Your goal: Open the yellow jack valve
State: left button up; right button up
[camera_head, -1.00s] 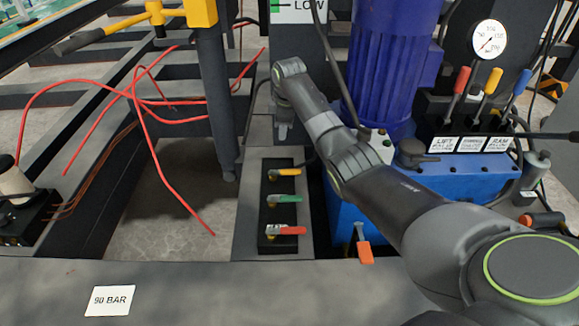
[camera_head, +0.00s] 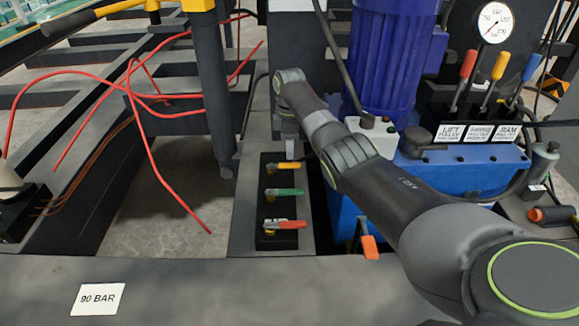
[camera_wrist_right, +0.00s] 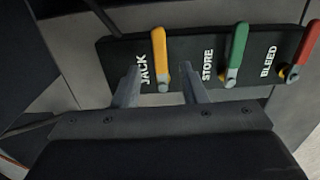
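The yellow jack valve handle (camera_head: 288,166) is the rearmost of three on a black valve panel (camera_head: 266,206). In the right wrist view the yellow handle (camera_wrist_right: 159,52) stands beside the label JACK, its pivot at its lower end. My right gripper (camera_head: 290,152) comes down from above, just behind the yellow handle in the head view. In the right wrist view its two fingers (camera_wrist_right: 160,70) are apart, one on each side of the yellow handle's lower part. I cannot tell if they touch it. My left gripper is not in view.
A green STORE handle (camera_wrist_right: 237,48) and a red BLEED handle (camera_wrist_right: 306,48) sit beside the yellow one. A blue tank (camera_head: 465,175) with a motor (camera_head: 392,65) stands to the right. A dark post (camera_head: 214,100) and red hoses (camera_head: 152,150) are to the left.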

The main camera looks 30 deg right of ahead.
aim_at(290, 165)
notch_tip(290, 165, down, 5)
jog(key=shift+f+b, duration=0.2)
jog(key=shift+b, duration=0.85)
jog(key=shift+c, duration=0.5)
grip_shut()
